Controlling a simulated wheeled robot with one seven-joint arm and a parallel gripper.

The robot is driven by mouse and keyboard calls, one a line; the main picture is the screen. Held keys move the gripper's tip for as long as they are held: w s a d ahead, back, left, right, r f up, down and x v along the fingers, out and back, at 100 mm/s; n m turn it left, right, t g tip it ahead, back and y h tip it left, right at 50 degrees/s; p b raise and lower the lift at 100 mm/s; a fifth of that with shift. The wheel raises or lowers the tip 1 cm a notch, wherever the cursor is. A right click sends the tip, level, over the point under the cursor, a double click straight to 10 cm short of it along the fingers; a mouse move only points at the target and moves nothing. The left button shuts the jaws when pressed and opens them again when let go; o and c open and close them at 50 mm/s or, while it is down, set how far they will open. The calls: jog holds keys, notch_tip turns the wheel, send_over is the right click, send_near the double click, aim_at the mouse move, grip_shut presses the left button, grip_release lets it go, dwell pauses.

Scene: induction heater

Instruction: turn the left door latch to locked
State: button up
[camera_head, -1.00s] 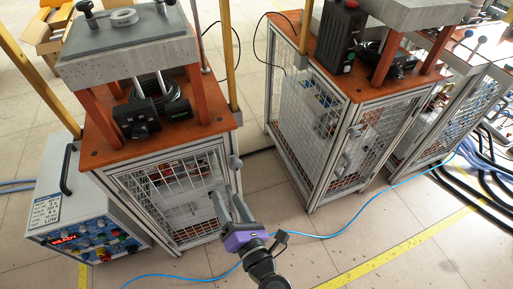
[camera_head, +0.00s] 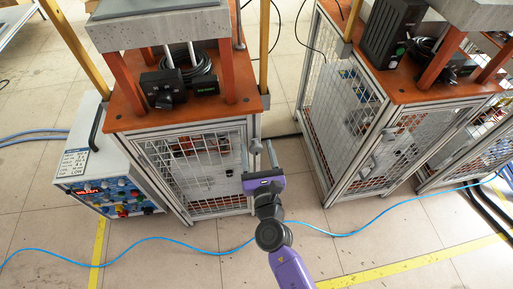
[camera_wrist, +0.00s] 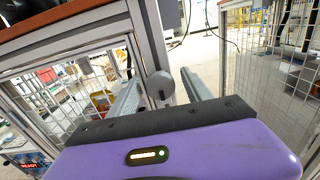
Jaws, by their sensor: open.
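The left door latch (camera_head: 256,147) is a small grey round knob on the right front post of the left cabinet. In the wrist view the latch (camera_wrist: 159,82) shows as a grey disc with a dark mark low on it. My gripper (camera_head: 258,153) is open and empty in front of that post, its two fingers pointing at the cabinet. In the wrist view the knob appears between the two fingers (camera_wrist: 160,92). I cannot tell whether they touch it. The mesh door (camera_head: 195,172) of the left cabinet looks closed.
A blue-and-white power unit (camera_head: 100,180) stands left of the cabinet. A second mesh cabinet (camera_head: 385,150) stands to the right, with a gap between them. A blue cable (camera_head: 150,240) crosses the tiled floor. A black box (camera_head: 165,88) sits on the cabinet top.

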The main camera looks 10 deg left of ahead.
jog(key=shift+w+a, duration=0.15)
jog(key=shift+w, duration=0.25)
grip_shut()
